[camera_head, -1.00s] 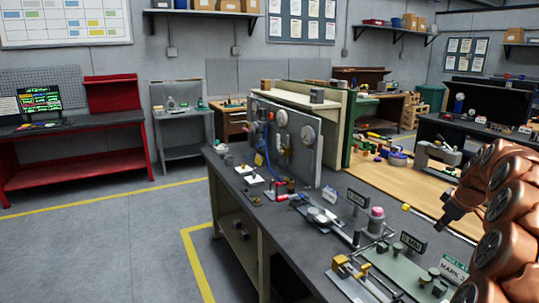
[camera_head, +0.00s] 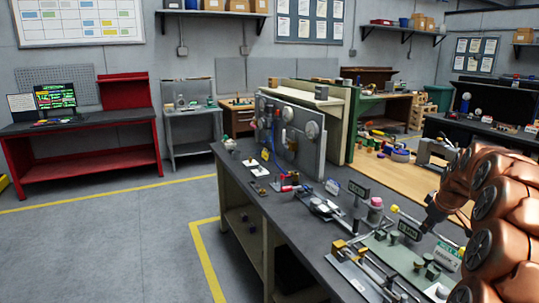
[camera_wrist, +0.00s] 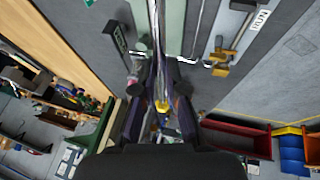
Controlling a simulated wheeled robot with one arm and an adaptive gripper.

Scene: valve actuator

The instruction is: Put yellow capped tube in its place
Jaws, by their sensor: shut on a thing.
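My gripper (camera_head: 430,224) is low over the right part of the dark workbench (camera_head: 238,172). In the wrist view its two dark fingers (camera_wrist: 161,88) come close together around a thin object. A yellow piece (camera_wrist: 162,105), apparently part of the yellow capped tube, shows between them. In the head view a small yellow cap (camera_head: 395,208) shows just left of the gripper, with a thin pale rod running from it towards the gripper. The fingers and arm hide much of the tube. I cannot tell which place on the bench is its own.
Small black signs (camera_head: 358,190) stand among metal fixtures on the bench. A pink-topped post (camera_head: 375,208) is left of the gripper. A pale green plate (camera_head: 385,247) with dark knobs lies in front. An upright panel with gauges (camera_head: 290,135) stands farther back.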

